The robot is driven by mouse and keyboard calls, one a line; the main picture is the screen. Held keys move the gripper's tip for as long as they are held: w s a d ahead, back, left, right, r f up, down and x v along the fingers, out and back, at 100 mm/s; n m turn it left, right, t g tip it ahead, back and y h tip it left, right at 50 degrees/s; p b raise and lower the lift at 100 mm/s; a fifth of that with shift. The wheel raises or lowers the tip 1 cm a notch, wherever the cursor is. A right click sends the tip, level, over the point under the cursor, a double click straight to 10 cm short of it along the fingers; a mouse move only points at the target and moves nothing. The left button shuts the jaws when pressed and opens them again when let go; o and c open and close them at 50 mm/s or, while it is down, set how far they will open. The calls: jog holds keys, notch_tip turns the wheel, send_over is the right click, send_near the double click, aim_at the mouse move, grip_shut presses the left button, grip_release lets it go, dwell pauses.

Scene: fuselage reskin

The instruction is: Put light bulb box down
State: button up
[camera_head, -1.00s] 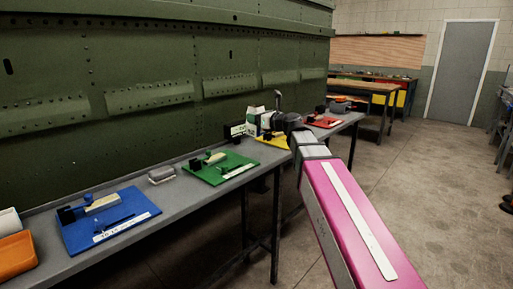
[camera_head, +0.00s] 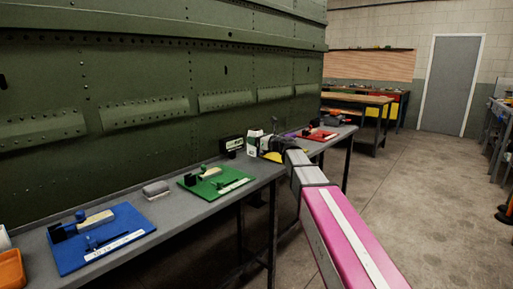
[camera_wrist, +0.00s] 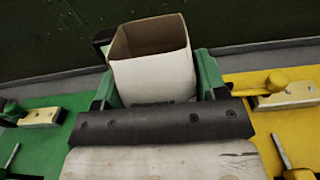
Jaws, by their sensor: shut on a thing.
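In the wrist view the box (camera_wrist: 153,76) shows a white wall and an open brown top. My gripper (camera_wrist: 158,88) has its green fingers on either side of the box and is shut on it. My gripper (camera_head: 272,145) is small and partly hidden by my arm in the head view. The box is near the back of the bench, between the green and yellow mats. I cannot tell whether its base touches the bench.
The yellow mat (camera_wrist: 245,82) is beside the gripper. A black box (camera_head: 231,143) stands left of the carton. The green fuselage wall rises behind.

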jog(key=shift+f, duration=1.75)
jog(key=o, duration=0.9)
jog(key=shift+f, duration=0.1)
jog(key=shift+o, duration=0.2)
